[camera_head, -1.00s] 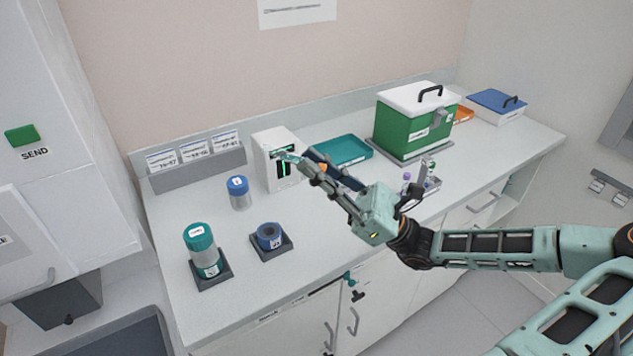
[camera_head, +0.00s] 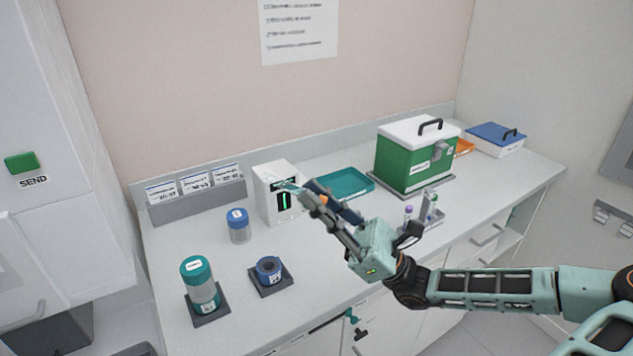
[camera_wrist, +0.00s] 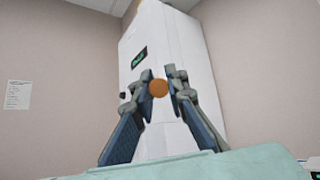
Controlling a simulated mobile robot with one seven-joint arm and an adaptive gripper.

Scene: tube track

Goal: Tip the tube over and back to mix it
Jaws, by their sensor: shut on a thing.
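My gripper (camera_head: 318,195) is in front of the white box with a green-lit slot, above the bench. In the wrist view, its two dark fingers (camera_wrist: 158,100) are closed on the tube, whose round orange end (camera_wrist: 158,88) shows between the fingertips. In the head view the fingers cover most of the tube, and a small orange spot (camera_head: 323,199) shows among them. The tube's tilt and its contents cannot be made out.
The white box (camera_head: 272,200) stands close behind the fingers. A teal tray (camera_head: 343,184), a green cooler (camera_head: 405,162) and a small rack (camera_head: 432,214) are to the right. A blue-capped jar (camera_head: 238,228), a teal-capped jar (camera_head: 203,285) and a blue holder (camera_head: 269,268) stand left.

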